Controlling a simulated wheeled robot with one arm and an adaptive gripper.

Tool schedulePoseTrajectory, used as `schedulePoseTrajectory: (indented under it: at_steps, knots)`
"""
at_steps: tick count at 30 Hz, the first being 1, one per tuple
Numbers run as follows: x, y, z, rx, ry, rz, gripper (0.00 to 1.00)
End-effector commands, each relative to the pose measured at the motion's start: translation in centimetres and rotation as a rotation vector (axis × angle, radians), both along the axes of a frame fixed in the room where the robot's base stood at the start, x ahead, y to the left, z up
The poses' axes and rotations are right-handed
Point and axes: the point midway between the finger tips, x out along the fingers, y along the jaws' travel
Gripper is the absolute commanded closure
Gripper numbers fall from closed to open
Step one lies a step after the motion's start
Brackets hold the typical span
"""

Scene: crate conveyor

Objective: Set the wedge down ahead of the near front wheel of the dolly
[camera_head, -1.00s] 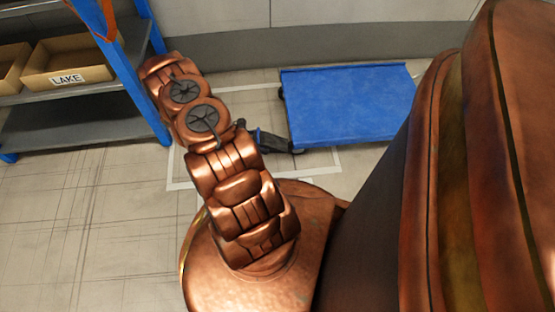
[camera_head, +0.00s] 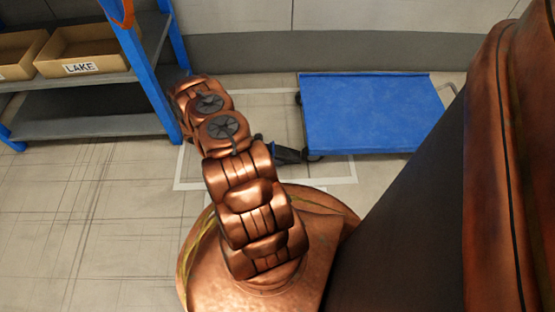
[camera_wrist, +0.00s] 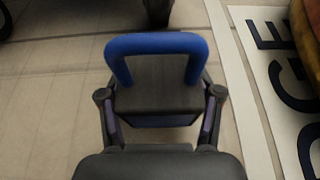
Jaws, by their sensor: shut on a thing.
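The wedge (camera_wrist: 155,95) is a dark grey block with a blue loop handle (camera_wrist: 155,42) in the wrist view. My gripper (camera_wrist: 160,106) is shut on it, one finger on each side. The gripper also shows in the head view (camera_head: 290,155), low beside the dolly's near left corner; the wedge is not clear there. The dolly (camera_head: 365,115) has a flat blue deck. A dark wheel (camera_wrist: 157,12) is cut off at the top of the wrist view, beyond the handle, with bare floor between. I cannot tell whether the wedge touches the floor.
A blue-posted shelf (camera_head: 90,126) with cardboard boxes, one labelled LAKE (camera_head: 82,68), stands left of my arm. White floor lines (camera_head: 340,181) run around the dolly area. A white floor label with dark letters (camera_wrist: 275,75) lies right of the wedge. Open floor lies at the left.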

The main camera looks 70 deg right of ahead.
Motion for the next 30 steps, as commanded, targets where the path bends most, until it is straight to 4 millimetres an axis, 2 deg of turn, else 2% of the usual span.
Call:
schedulePoseTrajectory:
  at_steps: [1,3,10,11,21,30]
  knots:
    - [-0.04,0.02,-1.18,0.000,0.000,-0.001,1.00]
    - [-0.04,0.05,-1.89,0.001,0.001,-0.001,1.00]
    - [-0.01,0.04,-1.90,0.001,0.000,0.000,1.00]
    - [-0.01,0.05,-1.92,0.001,-0.001,0.000,0.34]
    - [-0.01,0.05,-1.88,0.001,0.000,0.000,0.00]
    - [0.00,0.06,-1.84,0.000,0.001,0.000,0.00]
